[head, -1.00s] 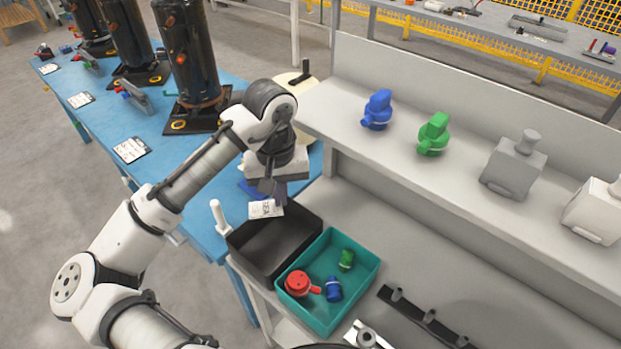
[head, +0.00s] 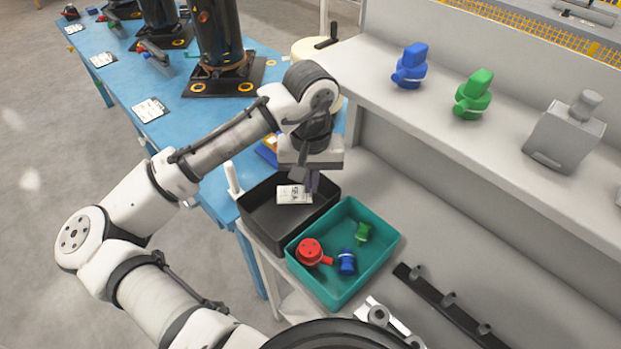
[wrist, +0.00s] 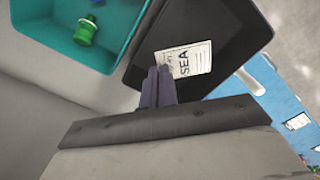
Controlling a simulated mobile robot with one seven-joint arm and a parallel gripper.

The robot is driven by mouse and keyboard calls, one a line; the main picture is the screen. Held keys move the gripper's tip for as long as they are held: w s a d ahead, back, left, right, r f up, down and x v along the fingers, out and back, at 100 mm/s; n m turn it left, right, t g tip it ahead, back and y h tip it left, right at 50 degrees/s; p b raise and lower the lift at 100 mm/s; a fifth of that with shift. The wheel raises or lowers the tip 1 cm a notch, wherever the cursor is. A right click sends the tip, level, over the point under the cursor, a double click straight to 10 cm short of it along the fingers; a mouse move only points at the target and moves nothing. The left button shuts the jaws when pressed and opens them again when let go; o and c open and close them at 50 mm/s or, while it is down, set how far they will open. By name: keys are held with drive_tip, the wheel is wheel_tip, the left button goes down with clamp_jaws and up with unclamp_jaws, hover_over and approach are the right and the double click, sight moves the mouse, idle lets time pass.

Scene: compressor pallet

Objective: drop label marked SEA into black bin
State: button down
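The white label marked SEA (wrist: 187,60) is at my gripper's fingertips, over the black bin (head: 257,220). In the wrist view my gripper (wrist: 160,75) has its fingers together on the label's edge. In the head view my gripper (head: 311,183) points down above the right part of the bin, with the label (head: 294,194) sticking out to the left. The black bin also shows in the wrist view (wrist: 240,25), with its dark floor behind the label. The exact height of the label above the bin floor is hard to tell.
A teal bin (head: 385,255) beside the black bin holds a red part (head: 310,251), a blue part (head: 346,262) and a green part (head: 363,232). A grey shelf (head: 430,125) rises behind. A blue table (head: 190,130) with dark compressors and other labels lies to the left.

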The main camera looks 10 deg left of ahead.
drive_tip(key=c, duration=1.6)
unclamp_jaws()
wheel_tip(320, 180, up, 14)
drive_tip(key=shift+f, duration=0.1)
